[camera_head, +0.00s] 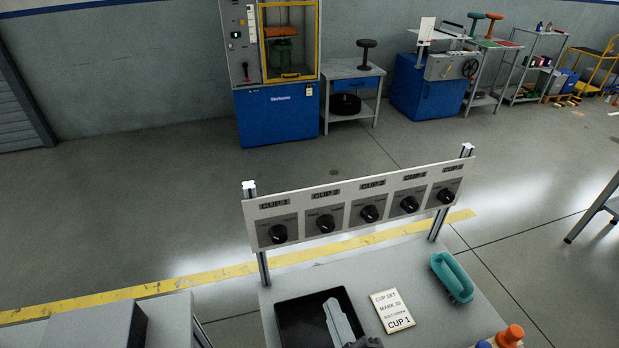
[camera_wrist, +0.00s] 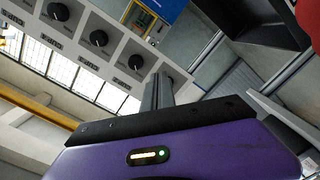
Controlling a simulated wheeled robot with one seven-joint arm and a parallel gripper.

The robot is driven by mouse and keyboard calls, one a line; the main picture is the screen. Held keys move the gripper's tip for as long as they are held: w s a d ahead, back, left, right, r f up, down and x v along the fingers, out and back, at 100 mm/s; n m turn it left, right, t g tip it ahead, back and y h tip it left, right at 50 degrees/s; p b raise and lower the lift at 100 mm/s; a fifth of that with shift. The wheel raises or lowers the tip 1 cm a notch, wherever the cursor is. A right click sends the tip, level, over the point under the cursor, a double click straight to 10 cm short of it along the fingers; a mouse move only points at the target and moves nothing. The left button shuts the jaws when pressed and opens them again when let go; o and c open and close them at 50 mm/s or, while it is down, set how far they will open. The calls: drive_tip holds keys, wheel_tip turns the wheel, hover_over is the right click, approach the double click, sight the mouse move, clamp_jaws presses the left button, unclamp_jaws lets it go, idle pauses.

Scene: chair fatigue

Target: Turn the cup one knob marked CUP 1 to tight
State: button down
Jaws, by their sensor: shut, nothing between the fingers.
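A pale panel (camera_head: 350,182) on two posts carries a row of several black knobs, each on a grey plate with a dark label above. The leftmost knob (camera_head: 278,234) has a label that seems to read CUP 1; its setting words are too small to read. In the wrist view the row runs diagonally, with its end knob (camera_wrist: 171,80) partly behind my fingers. My gripper (camera_wrist: 157,74) is shut and empty, apparently apart from the knobs. In the head view a grey form over the black tray appears to be part of my gripper.
The black tray (camera_head: 288,321) lies on the grey bench below the panel. A card reading CUP 1 (camera_head: 392,309) and a teal handled object (camera_head: 452,277) lie to its right. An orange knob-like item (camera_head: 510,335) is at the lower right. Machines and shelves stand behind, across open floor.

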drive_tip(key=n, duration=0.2)
approach(289, 229)
drive_tip(key=shift+t, duration=0.3)
drive_tip(key=shift+d+f+p+x, duration=0.15)
drive_tip(key=shift+p+x, duration=0.15)
drive_tip(key=shift+x, duration=1.05)
drive_tip(key=shift+d+f+p+x, duration=0.15)
drive_tip(key=shift+p+x, duration=0.15)
drive_tip(key=shift+x, duration=1.05)
drive_tip(key=shift+a, duration=0.3)
